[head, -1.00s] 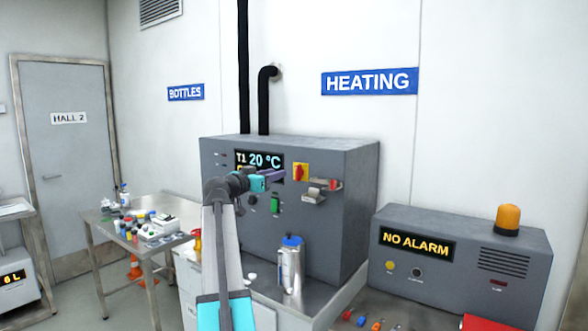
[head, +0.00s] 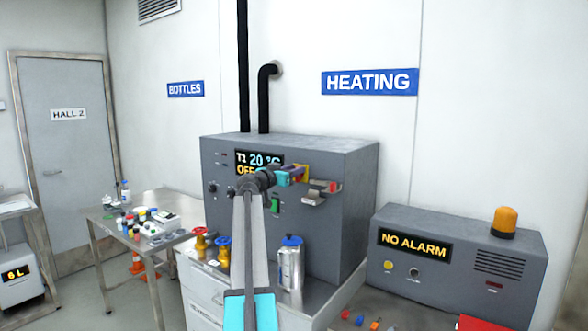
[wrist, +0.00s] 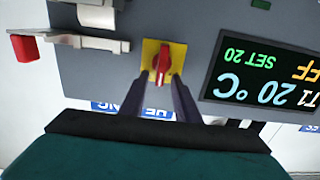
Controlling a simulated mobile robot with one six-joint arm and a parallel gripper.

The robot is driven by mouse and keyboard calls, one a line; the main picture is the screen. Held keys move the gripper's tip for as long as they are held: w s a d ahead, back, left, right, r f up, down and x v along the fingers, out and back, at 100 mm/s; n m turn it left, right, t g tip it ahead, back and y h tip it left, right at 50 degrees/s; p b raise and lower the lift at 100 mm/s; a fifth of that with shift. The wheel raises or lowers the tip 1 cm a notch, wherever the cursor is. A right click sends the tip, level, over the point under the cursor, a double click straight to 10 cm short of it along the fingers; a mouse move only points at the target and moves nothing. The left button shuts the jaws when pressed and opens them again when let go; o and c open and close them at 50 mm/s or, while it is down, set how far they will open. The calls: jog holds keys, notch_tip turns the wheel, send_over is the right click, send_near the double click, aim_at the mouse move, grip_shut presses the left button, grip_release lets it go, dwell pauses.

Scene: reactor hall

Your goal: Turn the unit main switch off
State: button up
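The main switch is a red rotary knob on a yellow plate (wrist: 162,66) on the grey heating unit (head: 340,225). In the wrist view, which shows the unit upside down, the knob's grip bar stands upright in the picture. My gripper (wrist: 162,84) points at it with two dark purple fingers, a gap between them, one to each side of the knob's near end. I cannot tell whether they touch it. In the head view my gripper (head: 296,174) covers much of the switch. The display (wrist: 262,72) reads T1 20 °C and SET 20; the head view shows OFF below T1.
A metal bracket with a red-ended lever (head: 320,188) sits just right of the switch. A green rocker (head: 275,203) is below. A silver bottle with a blue cap (head: 290,262) stands in front of the unit. The alarm box (head: 455,265) reads NO ALARM.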

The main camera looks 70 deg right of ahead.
jog(key=shift+d, duration=0.15)
jog(key=shift+f, duration=0.1)
grip_shut()
jog(key=shift+n+b, duration=0.4)
jog(key=shift+b, duration=0.2)
jog(key=n+b, duration=0.1)
jog(key=n, duration=0.4)
jog(key=w+f+n+b, duration=0.1)
jog(key=n+b, duration=0.1)
jog(key=n, duration=0.4)
jog(key=w+f+n+b, duration=0.1)
jog(key=n+b, duration=0.1)
jog(key=n, duration=0.4)
jog(key=shift+w+d, duration=0.1)
jog(key=shift+d, duration=0.2)
dwell(0.3)
grip_release()
jog(key=shift+f, duration=0.1)
